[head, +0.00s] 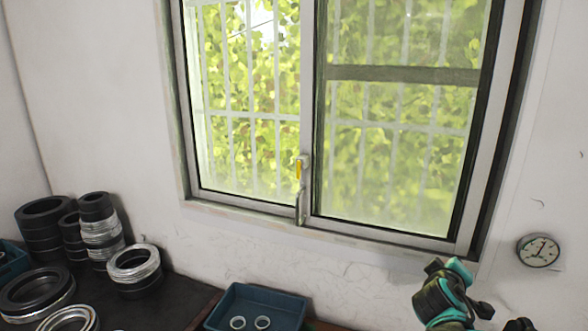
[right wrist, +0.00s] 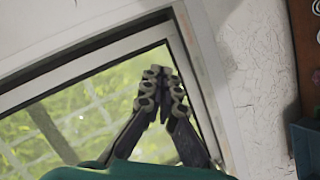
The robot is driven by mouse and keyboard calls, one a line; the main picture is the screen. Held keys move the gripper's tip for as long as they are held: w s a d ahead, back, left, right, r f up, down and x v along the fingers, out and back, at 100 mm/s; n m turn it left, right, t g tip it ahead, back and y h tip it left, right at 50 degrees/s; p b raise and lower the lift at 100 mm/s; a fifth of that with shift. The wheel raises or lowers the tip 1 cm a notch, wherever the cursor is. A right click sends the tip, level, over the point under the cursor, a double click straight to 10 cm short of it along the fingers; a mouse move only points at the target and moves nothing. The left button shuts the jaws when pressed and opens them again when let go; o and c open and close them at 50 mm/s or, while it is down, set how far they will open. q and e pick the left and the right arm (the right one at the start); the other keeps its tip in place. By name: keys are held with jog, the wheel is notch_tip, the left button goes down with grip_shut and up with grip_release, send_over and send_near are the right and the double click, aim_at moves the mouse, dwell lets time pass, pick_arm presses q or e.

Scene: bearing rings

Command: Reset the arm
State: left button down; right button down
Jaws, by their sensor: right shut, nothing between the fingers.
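My right gripper (right wrist: 163,82) shows in the right wrist view with its two dark fingers brought together at the tips and nothing between them. It is in front of the window frame and glass. In the head view a black and teal part of my right arm (head: 447,296) shows at the lower right, below the window and apart from the rings. The fingers cannot be made out there. My left gripper is in neither view. Black and silver bearing rings (head: 134,265) stand in stacks at the lower left of the head view.
A blue tray (head: 262,293) holding two small rings sits at the bottom centre. A barred window (head: 385,213) fills the wall behind. A round gauge (head: 538,250) hangs at right. Another blue container (head: 12,262) is at the left edge. Dark tabletop (head: 180,295) is bare between rings and tray.

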jog(key=s+a+f+m+g+y+b, duration=0.1)
jog(key=s+a+f+y+b, duration=0.2)
jog(key=f, duration=0.9)
jog(key=s+a+f+m+g+y+b, duration=0.1)
jog(key=s+a+f+y+b, duration=0.2)
jog(key=s+a+f+b, duration=0.4)
jog(key=s+a+f+m+g+y+b, duration=0.2)
jog(key=s+a+f+b, duration=0.3)
jog(key=s+a+f, duration=0.5)
notch_tip(320, 180, down, 8)
jog(key=shift+s+f+y, duration=0.15)
jog(key=shift+s+y, duration=0.1)
jog(key=shift+y, duration=0.15)
jog(key=shift+d, duration=0.1)
